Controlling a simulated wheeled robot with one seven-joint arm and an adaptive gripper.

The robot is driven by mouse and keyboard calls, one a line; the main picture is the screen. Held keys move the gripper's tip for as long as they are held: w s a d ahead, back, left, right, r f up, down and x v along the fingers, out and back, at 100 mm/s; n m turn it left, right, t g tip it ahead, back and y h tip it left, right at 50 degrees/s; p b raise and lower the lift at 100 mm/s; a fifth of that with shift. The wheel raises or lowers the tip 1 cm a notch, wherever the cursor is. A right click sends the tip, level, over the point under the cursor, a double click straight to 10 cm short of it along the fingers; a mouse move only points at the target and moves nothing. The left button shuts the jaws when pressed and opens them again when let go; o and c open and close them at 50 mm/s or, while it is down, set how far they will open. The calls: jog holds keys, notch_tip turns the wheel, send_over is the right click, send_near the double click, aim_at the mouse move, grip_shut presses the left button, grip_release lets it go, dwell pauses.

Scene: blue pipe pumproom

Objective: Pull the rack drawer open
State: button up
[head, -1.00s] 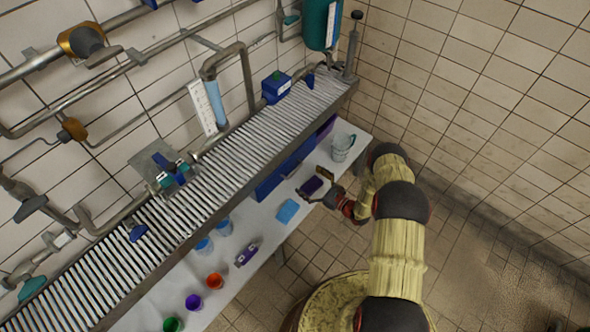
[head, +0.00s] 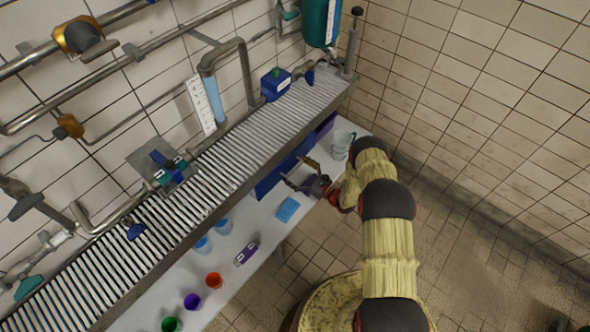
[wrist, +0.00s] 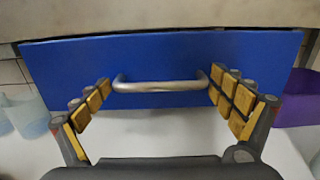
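The blue rack drawer (wrist: 160,62) fills the upper part of the wrist view, with a grey metal bar handle (wrist: 160,86) across its front. In the head view the drawer (head: 275,176) sits under the roller rack, and its front looks flush. My gripper (wrist: 158,95) is open, one yellow-padded finger at each end of the handle. The fingertips are close to the drawer front; I cannot tell whether they touch the handle. In the head view my gripper (head: 300,173) is over the table in front of the drawer.
The roller rack (head: 215,165) runs above the white table (head: 262,222). A clear cup (head: 341,146) stands right of my gripper. A light blue block (head: 287,209), a purple item (head: 246,253) and several coloured cups lie to the left. A purple bin (wrist: 297,100) is right of the drawer.

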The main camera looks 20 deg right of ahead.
jog(key=c, duration=1.2)
jog(key=v, duration=1.8)
jog(key=shift+s+d, duration=0.2)
jog(key=shift+d, duration=0.15)
jog(key=shift+r, duration=0.15)
jog(key=o, duration=1.5)
jog(key=shift+c, duration=0.2)
jog(key=v, duration=1.2)
